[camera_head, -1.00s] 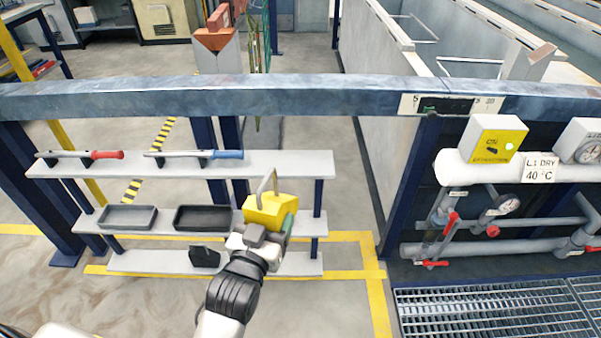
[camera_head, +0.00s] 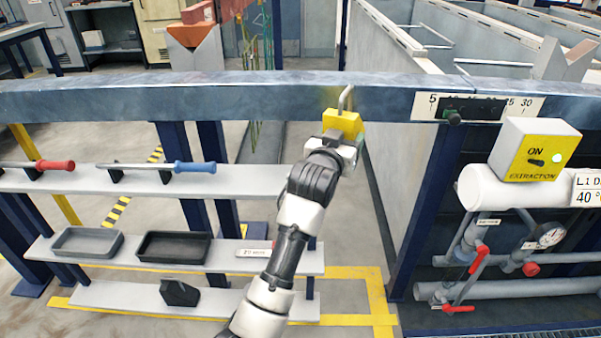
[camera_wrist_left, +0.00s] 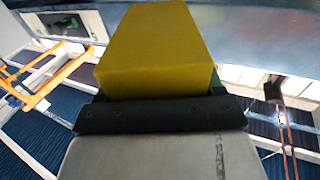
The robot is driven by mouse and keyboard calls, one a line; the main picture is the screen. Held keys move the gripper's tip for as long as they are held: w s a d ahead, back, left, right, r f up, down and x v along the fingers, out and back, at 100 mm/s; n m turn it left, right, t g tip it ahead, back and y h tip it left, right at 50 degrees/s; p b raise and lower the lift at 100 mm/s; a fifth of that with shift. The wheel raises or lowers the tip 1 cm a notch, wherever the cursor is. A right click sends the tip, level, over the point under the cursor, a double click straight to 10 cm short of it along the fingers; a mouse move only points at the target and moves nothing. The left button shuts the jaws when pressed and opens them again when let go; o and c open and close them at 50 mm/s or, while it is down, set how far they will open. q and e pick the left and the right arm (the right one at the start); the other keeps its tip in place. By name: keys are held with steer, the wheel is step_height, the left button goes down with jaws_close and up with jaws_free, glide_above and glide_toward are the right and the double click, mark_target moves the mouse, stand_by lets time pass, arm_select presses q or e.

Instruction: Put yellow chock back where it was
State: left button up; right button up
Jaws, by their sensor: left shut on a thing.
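The yellow chock (camera_head: 342,124) has a bent grey metal handle sticking up from it. My left gripper (camera_head: 340,141) is shut on the chock and holds it up in front of the grey horizontal beam (camera_head: 230,97). In the left wrist view the chock (camera_wrist_left: 155,50) fills the upper middle, right at the jaw edge. Part of the chock's lower side is hidden by the gripper. My right gripper does not show.
The middle shelf (camera_head: 225,255) holds two trays, with a small label at its bare right part. A black block (camera_head: 179,292) is on the bottom shelf. Red- and blue-handled tools lie on the top shelf. A yellow extraction box (camera_head: 535,150) and pipes stand right.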

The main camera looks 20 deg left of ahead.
arm_select(q)
steer(key=a+f, duration=0.2)
steer(key=a, duration=0.1)
steer(key=a+f, duration=0.2)
steer(key=a, duration=0.2)
steer(key=a+f+b, duration=0.1)
steer(key=a+f, duration=0.1)
steer(key=a, duration=0.1)
steer(key=shift+w+a, duration=0.2)
steer(key=shift+a, duration=0.1)
step_height(320, 180, down, 4)
steer(key=shift+r+b, duration=0.1)
steer(key=shift+b, duration=0.45)
steer(key=shift+f, duration=0.2)
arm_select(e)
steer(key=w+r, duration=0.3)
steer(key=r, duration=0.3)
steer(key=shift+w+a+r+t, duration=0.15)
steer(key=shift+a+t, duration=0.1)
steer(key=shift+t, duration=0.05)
arm_select(q)
steer(key=o, duration=0.8)
steer(key=shift+f, duration=0.2)
steer(key=o, duration=0.5)
steer(key=shift+c, duration=0.2)
steer(key=shift+r, duration=0.1)
